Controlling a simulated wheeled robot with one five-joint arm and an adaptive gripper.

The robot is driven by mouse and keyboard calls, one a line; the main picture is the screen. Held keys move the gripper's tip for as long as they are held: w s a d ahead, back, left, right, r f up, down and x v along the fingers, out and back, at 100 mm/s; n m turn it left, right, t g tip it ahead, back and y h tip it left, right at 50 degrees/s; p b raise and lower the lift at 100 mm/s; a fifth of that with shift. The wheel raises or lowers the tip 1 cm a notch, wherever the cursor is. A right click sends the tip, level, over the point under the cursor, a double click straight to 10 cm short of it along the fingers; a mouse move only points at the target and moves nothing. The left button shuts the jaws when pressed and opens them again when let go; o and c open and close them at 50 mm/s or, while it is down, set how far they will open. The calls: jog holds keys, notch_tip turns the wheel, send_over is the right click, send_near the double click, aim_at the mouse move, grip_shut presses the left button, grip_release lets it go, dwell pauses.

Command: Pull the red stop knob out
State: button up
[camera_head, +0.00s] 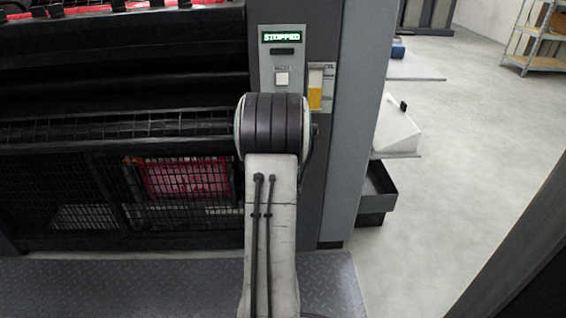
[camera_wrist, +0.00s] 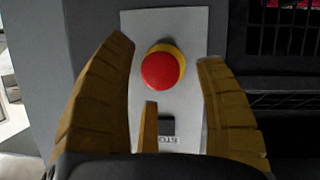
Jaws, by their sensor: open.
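The red stop knob (camera_wrist: 161,71) sits on a yellow collar (camera_wrist: 178,52) on a light grey panel (camera_wrist: 190,22) in the wrist view. My gripper (camera_wrist: 165,75) is open, with its brown fingers to the left and right of the knob and a third finger below it. I see no finger touching the knob. In the head view my arm hides the knob and the gripper. The upper part of the panel (camera_head: 265,70) shows there, with a green display (camera_head: 281,36) reading STOPPED and a pale square button (camera_head: 282,79).
A dark press with mesh guards (camera_head: 60,190) stands to the left. A yellow and white label (camera_head: 317,90) is beside the panel. A tread-plate step (camera_head: 150,285) runs along the bottom. Grey shelves (camera_head: 415,68) jut out at the right, with open floor (camera_head: 470,140) beyond.

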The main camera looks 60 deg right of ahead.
jog(key=shift+v, duration=2.95)
